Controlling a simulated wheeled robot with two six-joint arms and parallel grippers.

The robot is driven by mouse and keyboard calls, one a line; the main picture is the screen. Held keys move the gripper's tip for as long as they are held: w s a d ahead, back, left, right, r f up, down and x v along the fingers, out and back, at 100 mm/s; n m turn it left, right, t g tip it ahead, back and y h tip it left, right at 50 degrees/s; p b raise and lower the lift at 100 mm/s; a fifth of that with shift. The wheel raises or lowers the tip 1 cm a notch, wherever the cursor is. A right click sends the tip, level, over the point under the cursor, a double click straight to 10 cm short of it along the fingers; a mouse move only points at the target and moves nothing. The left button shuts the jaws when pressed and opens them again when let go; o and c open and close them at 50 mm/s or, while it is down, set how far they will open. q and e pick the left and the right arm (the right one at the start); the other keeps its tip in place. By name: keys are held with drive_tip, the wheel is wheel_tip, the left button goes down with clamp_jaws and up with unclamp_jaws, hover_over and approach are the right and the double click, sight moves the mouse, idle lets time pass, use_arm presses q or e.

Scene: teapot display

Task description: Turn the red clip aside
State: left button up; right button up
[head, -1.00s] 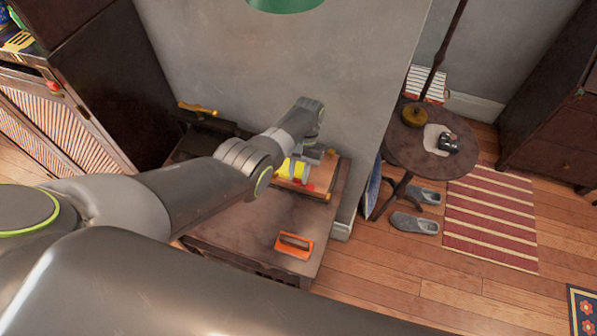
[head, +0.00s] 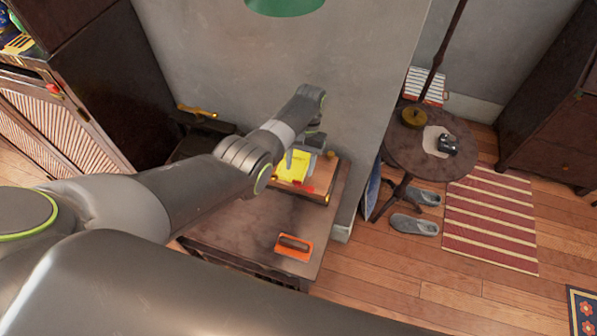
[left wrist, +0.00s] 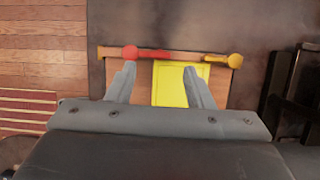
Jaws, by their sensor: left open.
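The red clip (left wrist: 152,54) is a short bar with a round red end, lying along the far edge of a wooden board (left wrist: 141,72) in the left wrist view. In the head view the clip (head: 304,188) sits at the near side of the board (head: 318,194). A yellow sheet (left wrist: 178,87) lies on the board, its edge close to the clip's inner end. My left gripper (left wrist: 160,82) is open above the board, one finger just short of the round red end, the other over the sheet. It shows partly in the head view (head: 303,158). My right gripper is not in view.
An ochre clip (left wrist: 219,58) with a round end is in line with the red one. An orange tool (head: 294,246) lies on the low table (head: 245,225). A wall (head: 285,65) stands behind. A round table (head: 410,155) stands at right.

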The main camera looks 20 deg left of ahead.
use_arm(q)
drive_tip(key=b+v, duration=0.1)
drive_tip(key=v, duration=0.7)
